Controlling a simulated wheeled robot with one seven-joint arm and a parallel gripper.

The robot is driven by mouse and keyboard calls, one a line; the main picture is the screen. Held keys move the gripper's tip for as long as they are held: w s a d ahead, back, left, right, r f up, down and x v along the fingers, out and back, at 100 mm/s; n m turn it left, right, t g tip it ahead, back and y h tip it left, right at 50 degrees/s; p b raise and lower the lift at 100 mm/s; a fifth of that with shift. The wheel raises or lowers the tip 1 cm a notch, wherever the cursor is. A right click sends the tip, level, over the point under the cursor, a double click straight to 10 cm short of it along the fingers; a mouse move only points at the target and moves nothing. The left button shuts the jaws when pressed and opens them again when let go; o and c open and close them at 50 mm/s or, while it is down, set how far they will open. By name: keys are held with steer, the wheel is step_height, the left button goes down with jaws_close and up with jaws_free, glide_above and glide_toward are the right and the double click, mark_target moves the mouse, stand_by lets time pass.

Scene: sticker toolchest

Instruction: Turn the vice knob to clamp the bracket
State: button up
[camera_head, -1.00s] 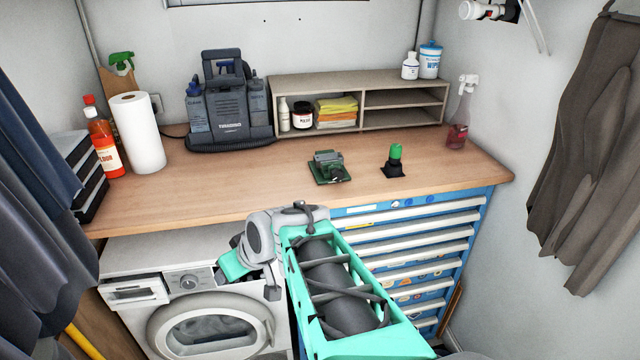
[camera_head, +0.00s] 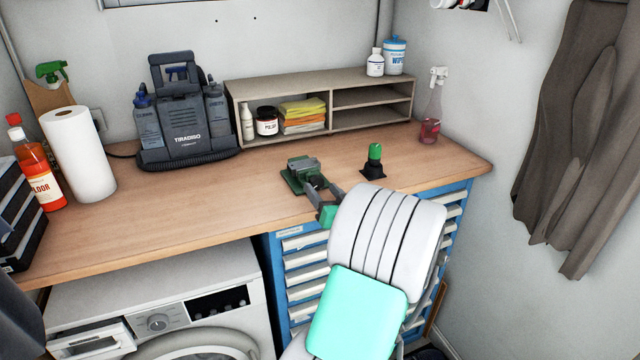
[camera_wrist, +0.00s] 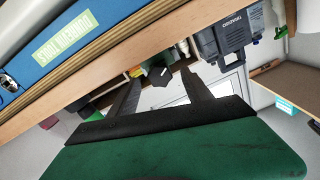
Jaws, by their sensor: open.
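The small green vice with grey jaws (camera_head: 302,172) sits on the wooden bench near its front edge, left of the green-topped object. A dark hexagonal knob (camera_wrist: 159,74), with green behind it, shows between my fingers in the wrist view. My gripper (camera_head: 328,190) is at the vice's front right side in the head view. Its two dark fingers are apart, one on each side of the knob in the wrist view (camera_wrist: 162,80). I cannot tell if they touch it. I cannot make out the bracket apart from the vice.
A green-topped object on a black base (camera_head: 374,160) stands right of the vice, close to my arm. A shelf (camera_head: 372,120) and a grey machine (camera_head: 185,130) stand behind. Blue drawers (camera_head: 285,275) are below.

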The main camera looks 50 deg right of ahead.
steer(key=shift+x, duration=0.9)
steer(key=shift+c, duration=0.2)
jaws_close()
